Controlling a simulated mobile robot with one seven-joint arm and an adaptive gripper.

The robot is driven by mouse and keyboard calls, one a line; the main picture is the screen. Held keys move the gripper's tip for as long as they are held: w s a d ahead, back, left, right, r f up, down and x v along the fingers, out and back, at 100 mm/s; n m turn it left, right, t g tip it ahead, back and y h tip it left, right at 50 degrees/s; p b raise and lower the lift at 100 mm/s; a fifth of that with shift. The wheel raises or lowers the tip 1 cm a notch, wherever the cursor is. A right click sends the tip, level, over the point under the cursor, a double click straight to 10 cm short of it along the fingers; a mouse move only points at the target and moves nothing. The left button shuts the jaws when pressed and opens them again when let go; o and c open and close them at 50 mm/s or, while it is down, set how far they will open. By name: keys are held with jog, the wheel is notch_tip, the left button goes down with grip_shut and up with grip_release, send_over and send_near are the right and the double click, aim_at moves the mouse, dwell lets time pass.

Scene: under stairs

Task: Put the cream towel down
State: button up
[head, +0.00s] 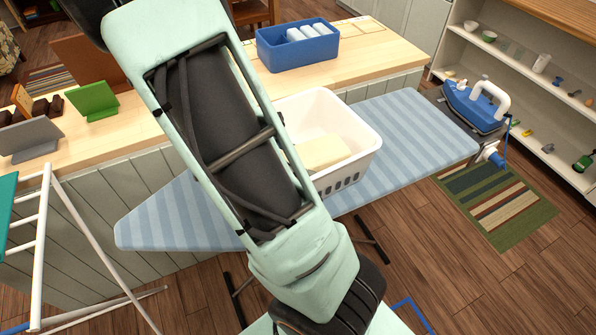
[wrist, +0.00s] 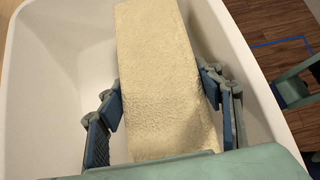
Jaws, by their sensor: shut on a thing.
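The cream towel (wrist: 165,60) is a folded, thick block between the two fingers of my gripper (wrist: 163,100) in the wrist view. The fingers are shut on its long sides. The towel is inside the white basket (wrist: 50,70), whose walls rise around it. In the head view the towel (head: 322,152) shows partly inside the basket (head: 352,165), which stands on the striped ironing board. I cannot tell whether the towel touches the basket floor. My arm hides the gripper and part of the basket in the head view.
A blue iron (head: 472,108) stands at the right end of the ironing board (head: 420,130). A blue bin (head: 297,50) with white rolls is on the wooden counter (head: 375,50) behind. A white drying rack (head: 40,240) is at left, and shelves (head: 520,70) at right.

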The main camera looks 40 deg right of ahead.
jog(key=shift+f, duration=2.2)
jog(key=o, duration=1.2)
jog(key=v, duration=1.2)
jog(key=shift+r, duration=0.1)
